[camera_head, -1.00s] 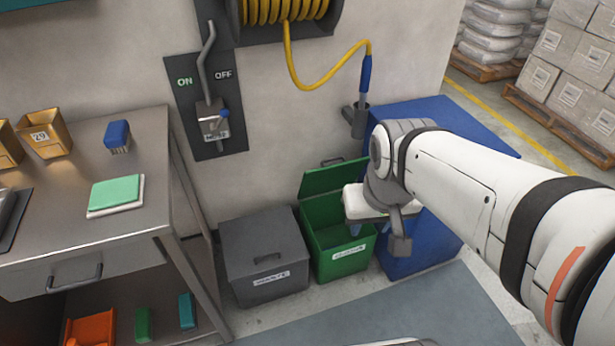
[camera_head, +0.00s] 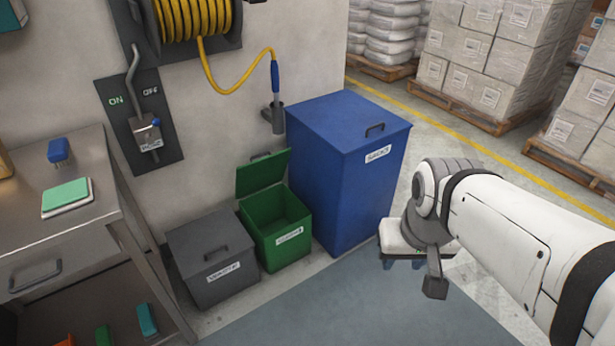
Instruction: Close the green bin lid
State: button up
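The green bin (camera_head: 281,244) stands on the floor against the wall, between a grey bin and a tall blue bin. Its green lid (camera_head: 263,173) is hinged at the back and stands raised, so the bin's inside shows. A label is on its front. My gripper (camera_head: 405,262) is at the end of my white arm, to the right of the green bin and in front of the blue bin's right side in the picture. It is apart from the lid. The wrist hides most of the fingers, so whether they are open or shut does not show.
The grey bin (camera_head: 212,260) is shut, left of the green one. The tall blue bin (camera_head: 344,185) is shut, with a handle on top. A steel table (camera_head: 95,225) stands at left. Clear floor (camera_head: 320,310) lies in front. Pallets of boxes (camera_head: 500,50) are at the back right.

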aim_at(252, 176)
jog(key=z, duration=0.05)
jog(key=k, duration=0.9)
jog(key=u, duration=0.15)
jog(key=i, duration=1.4)
jog(key=z, duration=0.05)
